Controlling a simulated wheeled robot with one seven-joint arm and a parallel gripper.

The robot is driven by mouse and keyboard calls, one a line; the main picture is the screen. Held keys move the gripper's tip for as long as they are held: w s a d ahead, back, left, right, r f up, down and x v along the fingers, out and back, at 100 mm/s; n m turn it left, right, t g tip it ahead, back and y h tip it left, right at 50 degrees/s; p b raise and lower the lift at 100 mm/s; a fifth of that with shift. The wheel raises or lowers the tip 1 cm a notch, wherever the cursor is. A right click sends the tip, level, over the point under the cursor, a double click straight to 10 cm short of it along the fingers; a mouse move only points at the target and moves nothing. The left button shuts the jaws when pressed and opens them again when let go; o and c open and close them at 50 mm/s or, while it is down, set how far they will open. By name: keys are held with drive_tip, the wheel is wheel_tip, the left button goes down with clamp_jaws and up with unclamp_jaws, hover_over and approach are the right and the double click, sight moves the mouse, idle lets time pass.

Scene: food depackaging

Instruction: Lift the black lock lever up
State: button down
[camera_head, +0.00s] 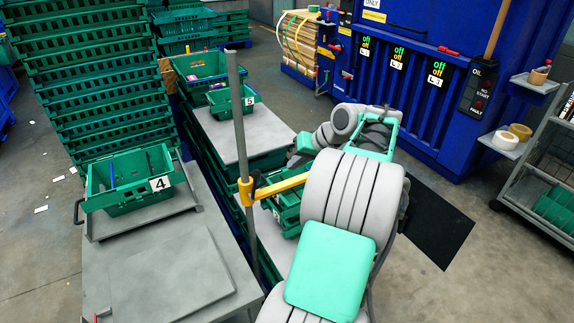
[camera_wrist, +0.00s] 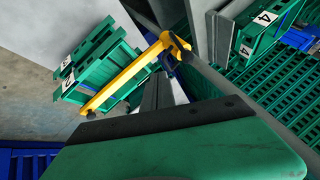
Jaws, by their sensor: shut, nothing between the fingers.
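The black lock lever (camera_head: 257,181) is a small dark piece beside the yellow clamp (camera_head: 244,191) on an upright grey post (camera_head: 238,130). A yellow bar (camera_head: 282,187) runs right from there, above stacked green crates. In the head view my gripper (camera_head: 292,159) is small and partly hidden, right of the post and apart from the lever.
A green crate marked 4 (camera_head: 124,205) stands on the left grey table (camera_head: 120,272). A crate marked 5 (camera_head: 224,108) stands on the farther table (camera_head: 215,132). Tall green crate stacks (camera_head: 85,75) fill the left back. A blue machine (camera_head: 420,95) stands at the back right.

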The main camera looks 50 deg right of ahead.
sight(255, 185)
drive_tip(key=w+a+f, duration=0.3)
drive_tip(key=w+f, duration=0.2)
drive_tip(key=w, duration=0.2)
drive_tip(key=shift+w+a+f+p, duration=0.2)
drive_tip(key=shift+a+p, duration=0.1)
drive_tip(key=shift+p, duration=0.15)
